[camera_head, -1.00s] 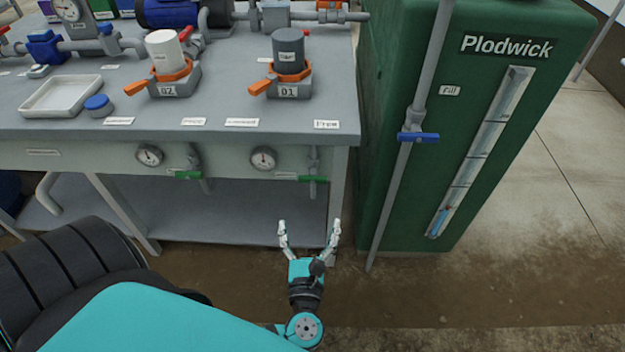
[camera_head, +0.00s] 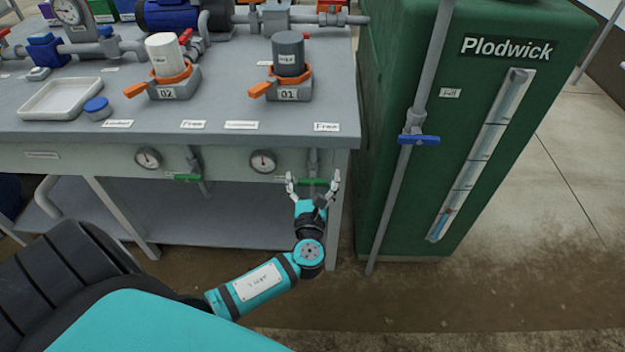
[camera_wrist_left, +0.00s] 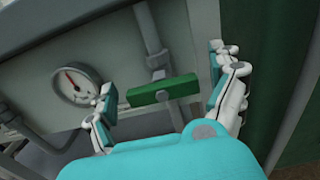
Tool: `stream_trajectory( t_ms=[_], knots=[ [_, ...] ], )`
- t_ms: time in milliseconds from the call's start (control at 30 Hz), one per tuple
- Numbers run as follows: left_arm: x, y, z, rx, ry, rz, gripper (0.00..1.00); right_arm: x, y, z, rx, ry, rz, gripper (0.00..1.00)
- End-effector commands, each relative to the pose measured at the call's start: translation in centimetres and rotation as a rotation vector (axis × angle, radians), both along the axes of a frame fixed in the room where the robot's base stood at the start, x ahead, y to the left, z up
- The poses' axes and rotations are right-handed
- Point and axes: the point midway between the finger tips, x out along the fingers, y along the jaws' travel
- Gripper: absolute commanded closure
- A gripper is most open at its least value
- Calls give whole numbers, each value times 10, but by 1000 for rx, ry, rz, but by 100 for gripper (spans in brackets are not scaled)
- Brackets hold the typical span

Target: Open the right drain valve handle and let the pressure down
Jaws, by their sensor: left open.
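The right drain valve handle (camera_head: 315,182) is a green bar lying crosswise on a grey pipe (camera_head: 313,160) under the bench front. My left gripper (camera_head: 313,181) is open, with its fingers on either side of the handle in the head view. In the left wrist view the green handle (camera_wrist_left: 162,90) lies between the two spread fingertips (camera_wrist_left: 165,83), with gaps visible to the fingers. Whether any finger touches it cannot be told. A round gauge (camera_head: 263,161) sits left of the handle; it also shows in the wrist view (camera_wrist_left: 76,85). My right gripper is out of view.
A second green handle (camera_head: 188,178) and gauge (camera_head: 148,158) are further left. A green tank (camera_head: 400,215) with a blue-handled pipe (camera_head: 418,139) stands close on the right. The bench top (camera_head: 225,110) overhangs above; a lower shelf (camera_head: 215,215) lies below.

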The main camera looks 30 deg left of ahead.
Motion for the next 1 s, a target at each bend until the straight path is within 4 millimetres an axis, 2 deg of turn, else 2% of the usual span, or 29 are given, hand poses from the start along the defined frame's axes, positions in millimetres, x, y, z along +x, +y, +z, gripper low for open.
stream_trajectory(
  t_ms=[167,500,600,867,1000],
  knots=[
    [0,0,0,0,0,0,9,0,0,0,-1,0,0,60],
    [0,0,0,0,0,0,53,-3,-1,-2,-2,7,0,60],
    [0,0,0,0,0,0,63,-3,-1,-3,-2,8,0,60],
    [-1,0,-1,-29,-16,1,64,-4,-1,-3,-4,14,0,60],
    [-1,0,-1,-82,-49,1,64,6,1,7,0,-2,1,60]
  ],
)
